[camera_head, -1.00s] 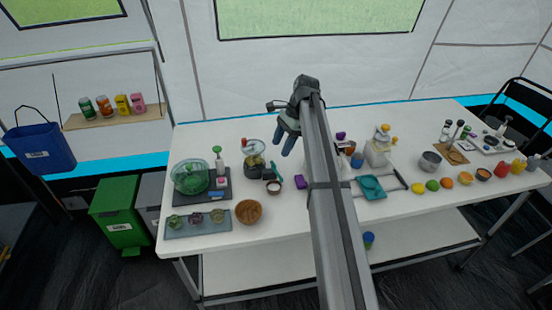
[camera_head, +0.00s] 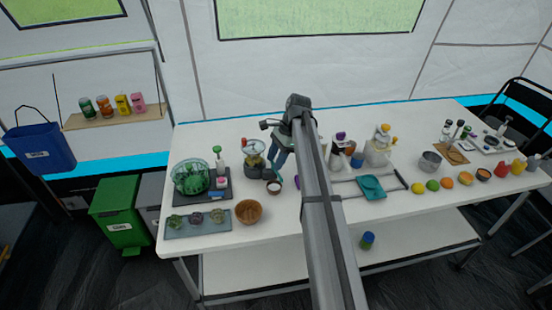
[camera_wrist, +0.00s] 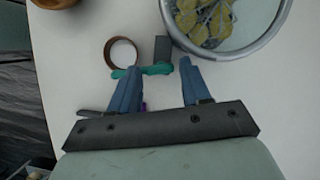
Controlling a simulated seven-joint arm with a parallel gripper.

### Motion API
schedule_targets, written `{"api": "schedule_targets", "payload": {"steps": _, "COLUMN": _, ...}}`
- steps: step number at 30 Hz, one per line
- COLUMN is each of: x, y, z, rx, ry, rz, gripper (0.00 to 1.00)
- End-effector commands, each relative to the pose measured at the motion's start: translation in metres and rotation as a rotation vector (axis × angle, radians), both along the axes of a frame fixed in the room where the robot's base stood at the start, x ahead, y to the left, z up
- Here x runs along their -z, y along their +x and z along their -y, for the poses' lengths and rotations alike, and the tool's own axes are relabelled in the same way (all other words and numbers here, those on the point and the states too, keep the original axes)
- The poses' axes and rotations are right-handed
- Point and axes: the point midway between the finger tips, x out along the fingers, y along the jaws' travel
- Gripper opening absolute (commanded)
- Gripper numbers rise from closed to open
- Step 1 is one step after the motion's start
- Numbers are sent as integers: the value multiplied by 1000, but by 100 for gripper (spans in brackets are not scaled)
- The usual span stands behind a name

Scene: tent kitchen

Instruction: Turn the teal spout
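The teal spout (camera_wrist: 157,70) shows in the wrist view as a short bar beside a dark grey block. It lies near and partly between my fingertips. My gripper (camera_wrist: 160,75) is open, with its two blue fingers apart. The left finger overlaps the spout's left end in the picture; I cannot tell if they touch. In the head view, my gripper (camera_head: 277,165) is low over the table, behind a brown cup. Only a small teal piece (camera_head: 279,183) shows by the fingers there; the arm and gripper hide much of this spot.
A glass jar of yellow pieces (camera_wrist: 207,18) stands close on the right in the wrist view. A brown-rimmed cup (camera_wrist: 108,53) is close on the left. In the head view, a wooden bowl (camera_head: 248,212) and a green basket (camera_head: 190,177) stand left of my gripper.

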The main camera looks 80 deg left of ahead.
Motion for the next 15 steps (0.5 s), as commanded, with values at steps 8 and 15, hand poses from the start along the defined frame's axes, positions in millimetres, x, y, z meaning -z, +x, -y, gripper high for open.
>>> {"api": "schedule_targets", "payload": {"steps": 8, "x": 0, "y": 0, "z": 0, "rx": 0, "ry": 0, "rz": 0, "gripper": 20}}
{"api": "schedule_targets", "payload": {"steps": 15, "x": 0, "y": 0, "z": 0, "rx": 0, "ry": 0, "rz": 0, "gripper": 0}}
